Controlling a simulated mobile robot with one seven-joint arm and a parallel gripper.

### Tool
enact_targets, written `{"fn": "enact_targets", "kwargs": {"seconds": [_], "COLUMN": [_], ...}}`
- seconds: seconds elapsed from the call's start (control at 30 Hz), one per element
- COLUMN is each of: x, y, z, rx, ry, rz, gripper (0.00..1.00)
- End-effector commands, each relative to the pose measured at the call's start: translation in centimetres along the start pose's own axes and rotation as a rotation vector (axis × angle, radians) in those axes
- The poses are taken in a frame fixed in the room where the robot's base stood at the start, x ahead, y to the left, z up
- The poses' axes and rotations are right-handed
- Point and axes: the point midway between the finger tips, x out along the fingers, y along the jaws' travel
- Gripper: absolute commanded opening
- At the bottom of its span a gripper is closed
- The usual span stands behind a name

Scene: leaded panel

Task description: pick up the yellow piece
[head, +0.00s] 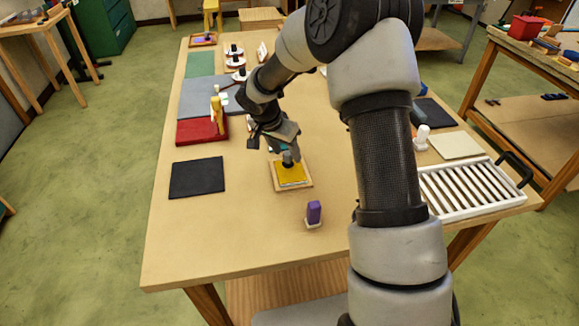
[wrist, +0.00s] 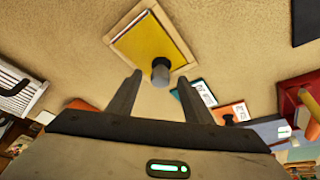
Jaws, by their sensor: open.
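The yellow piece (head: 291,174) is a flat panel lying in a shallow light wooden tray (head: 304,186) on the table. A dark knob with a grey top (head: 288,157) stands on it. In the wrist view the yellow piece (wrist: 150,42) fills most of the tray, and its knob (wrist: 160,72) shows between my two fingertips. My gripper (wrist: 159,78) is open, with nothing between its fingers touching them. In the head view my gripper (head: 283,147) hangs just above the knob, and my wrist partly hides its fingers. The exact gap in height is unclear.
A purple block (head: 314,212) stands in front of the tray. A black mat (head: 197,178) lies to the left, with a red tray (head: 196,132) behind it. A white slotted rack (head: 473,188) is at right. Teal (wrist: 199,84) and orange (wrist: 232,113) pieces are near my right finger.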

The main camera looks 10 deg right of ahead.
Motion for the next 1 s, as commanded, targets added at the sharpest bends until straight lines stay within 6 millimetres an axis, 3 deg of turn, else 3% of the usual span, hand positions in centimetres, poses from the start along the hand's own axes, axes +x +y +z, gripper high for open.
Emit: {"fn": "enact_targets", "kwargs": {"seconds": [0.17,0.4,0.43,0.67,1.0], "x": [2.0,2.3,2.3,2.3,1.6], "y": [0.0,-0.1,-0.1,-0.1,-0.1], "z": [0.1,0.0,0.0,0.0,-0.3], "rx": [-0.001,0.000,0.000,-0.001,0.001], "ry": [-0.002,0.000,0.000,0.000,0.002], "rz": [0.000,-0.001,-0.001,-0.001,-0.003], "gripper": [0.46,0.46,0.44,0.06,0.04]}}
